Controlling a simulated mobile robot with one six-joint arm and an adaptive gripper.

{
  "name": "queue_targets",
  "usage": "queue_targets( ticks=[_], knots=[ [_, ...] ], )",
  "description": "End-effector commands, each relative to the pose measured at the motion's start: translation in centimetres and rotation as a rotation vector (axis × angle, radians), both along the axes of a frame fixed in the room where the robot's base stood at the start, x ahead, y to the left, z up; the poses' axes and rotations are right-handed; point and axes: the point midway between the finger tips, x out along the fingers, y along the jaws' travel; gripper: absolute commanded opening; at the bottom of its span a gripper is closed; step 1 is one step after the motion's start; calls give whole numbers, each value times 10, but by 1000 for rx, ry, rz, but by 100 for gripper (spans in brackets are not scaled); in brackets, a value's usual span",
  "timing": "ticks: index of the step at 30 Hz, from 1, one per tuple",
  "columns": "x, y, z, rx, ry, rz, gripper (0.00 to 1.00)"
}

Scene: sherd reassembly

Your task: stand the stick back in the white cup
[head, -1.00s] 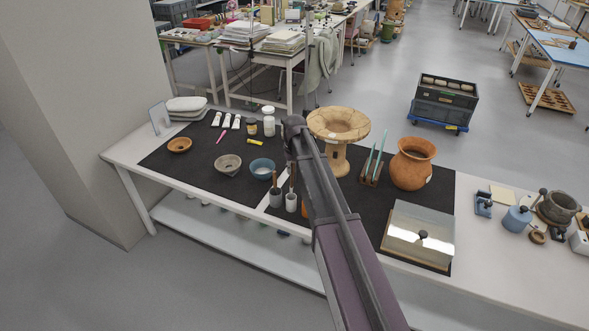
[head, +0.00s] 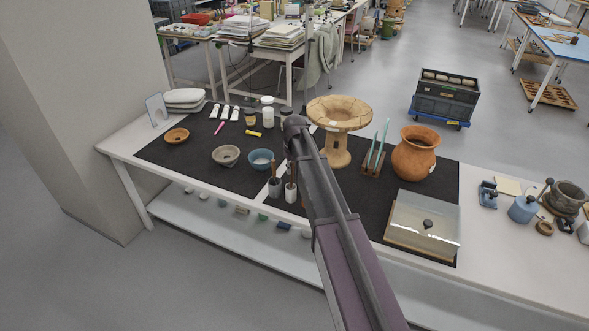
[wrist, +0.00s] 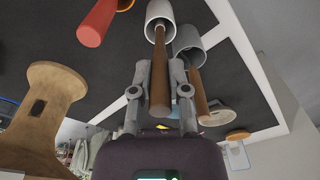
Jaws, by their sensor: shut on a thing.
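The white cup (head: 291,195) stands on the black mat near the table's front edge; it also shows at the top of the wrist view (wrist: 159,10). The brown stick (wrist: 160,72) runs from the cup's mouth back between my fingers, with its far end inside the mouth. My gripper (wrist: 158,75) is shut on this stick. How deep the stick sits is hidden. A grey cup (head: 274,187) with another brown stick (wrist: 198,85) stands close beside the white cup. In the head view my arm hides most of the gripper.
A tan pedestal vessel (head: 340,115) stands behind my arm. A blue bowl (head: 261,159) and a grey bowl (head: 226,155) are to the left.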

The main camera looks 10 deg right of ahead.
Motion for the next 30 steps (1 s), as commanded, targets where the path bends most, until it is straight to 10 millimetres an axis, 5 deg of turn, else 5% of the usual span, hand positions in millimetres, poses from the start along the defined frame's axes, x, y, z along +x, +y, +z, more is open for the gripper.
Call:
queue_targets(
  ticks=[12, 29, 30],
  knots=[
    [0, 0, -23, 0, 0, 0, 0],
    [0, 1, -27, 0, 0, 1, 0],
    [0, 1, -27, 0, 0, 1, 33]
  ],
)
